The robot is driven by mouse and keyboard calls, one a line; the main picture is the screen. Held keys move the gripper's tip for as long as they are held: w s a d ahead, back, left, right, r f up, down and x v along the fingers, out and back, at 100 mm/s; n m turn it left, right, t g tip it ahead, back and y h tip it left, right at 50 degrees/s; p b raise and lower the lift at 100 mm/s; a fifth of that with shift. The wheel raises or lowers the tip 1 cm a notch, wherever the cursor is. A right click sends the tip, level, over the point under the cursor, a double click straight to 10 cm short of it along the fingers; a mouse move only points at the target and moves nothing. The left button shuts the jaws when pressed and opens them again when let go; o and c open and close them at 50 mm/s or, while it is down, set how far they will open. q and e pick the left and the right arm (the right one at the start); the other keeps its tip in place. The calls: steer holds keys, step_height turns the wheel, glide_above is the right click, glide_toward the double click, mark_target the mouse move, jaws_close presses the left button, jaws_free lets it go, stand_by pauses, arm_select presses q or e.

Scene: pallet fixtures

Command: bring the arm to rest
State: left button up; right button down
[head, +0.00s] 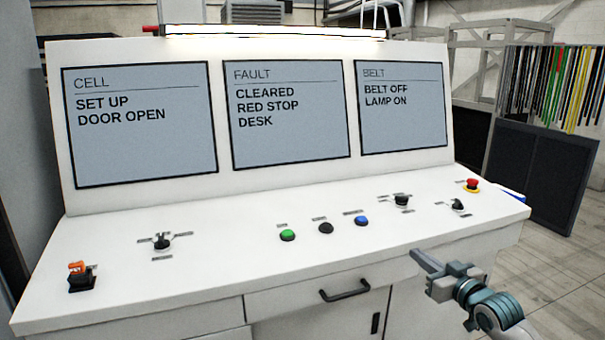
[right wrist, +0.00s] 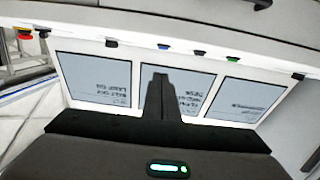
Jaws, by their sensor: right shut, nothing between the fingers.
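My right gripper (head: 428,262) is in front of the desk's front edge at the right, below the desk top. It is shut and empty, its fingers together. In the right wrist view the shut fingers (right wrist: 161,97) point towards the desk, with the screens behind them; that picture is upside down. The white control desk (head: 220,275) fills the middle of the head view. My left gripper is not in view.
Three screens (head: 290,110) read set up, door open; cleared, red stop, desk; belt off, lamp on. The desk top holds a green button (head: 288,235), a black button (head: 326,228), a blue button (head: 361,221), a red stop button (head: 472,184) and an orange-topped switch (head: 80,275). A drawer handle (head: 345,291) sticks out left of my gripper.

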steer(key=s+d+f+m+g+h, duration=0.1)
steer(key=s+d+f+h, duration=0.1)
steer(key=f, duration=1.1)
steer(key=s+d+f+m+g+h, duration=0.1)
steer(key=d+f+g, duration=0.1)
steer(key=f, duration=1.1)
steer(key=s+f+g+h+b, duration=0.1)
steer(key=s+f, duration=0.4)
steer(key=f, duration=0.4)
steer(key=s+f+g, duration=0.2)
steer(key=s+f, duration=0.4)
steer(key=f, duration=0.3)
steer(key=s+f+g+h+b, duration=0.1)
steer(key=s+f, duration=0.4)
steer(key=f, duration=0.5)
steer(key=s+a+f+g, duration=0.1)
steer(key=s+f+g, duration=0.1)
steer(key=s+f, duration=0.9)
steer(key=s+a+f+g, duration=0.2)
steer(key=s+f, duration=0.3)
steer(key=s, duration=0.9)
steer(key=s+a+f+g+b, duration=0.1)
steer(key=s+f, duration=0.4)
steer(key=s, duration=0.8)
steer(key=s+a+f+g, duration=0.3)
steer(key=s+a+f, duration=0.1)
steer(key=s, duration=1)
steer(key=shift+s+a+f+n+h, duration=0.3)
steer(key=shift+s+f, duration=0.05)
steer(key=shift+f, duration=0.1)
